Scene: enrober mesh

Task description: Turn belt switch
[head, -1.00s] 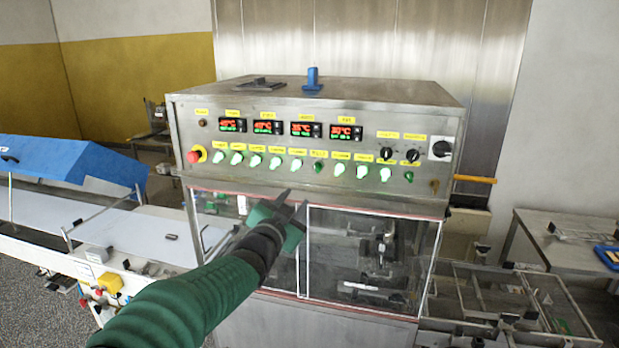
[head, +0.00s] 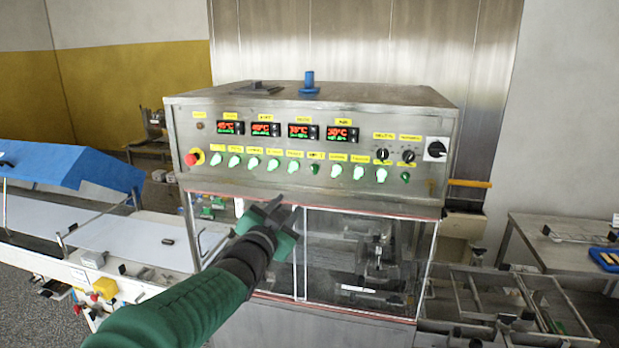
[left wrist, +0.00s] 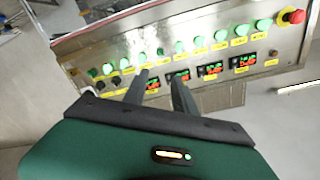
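The control panel (head: 310,150) is the front face of a steel machine, with a row of lit green buttons (head: 273,165). Two black rotary knobs (head: 383,155) and a larger black rotary switch (head: 437,150) on a white plate sit at its right end. The label text is too small to read, so I cannot tell which one is the belt switch. My left gripper (head: 284,206) is below the button row, in front of the clear doors. In the left wrist view its two fingers (left wrist: 158,76) are apart and empty, with the panel (left wrist: 215,89) beyond them. My right gripper is out of view.
A red emergency knob (head: 191,159) is at the panel's left end. Clear doors (head: 340,250) lie below the panel. A white conveyor with a blue cover (head: 75,165) stands at left, metal frames (head: 500,300) at right. A blue object (head: 309,82) stands on the machine top.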

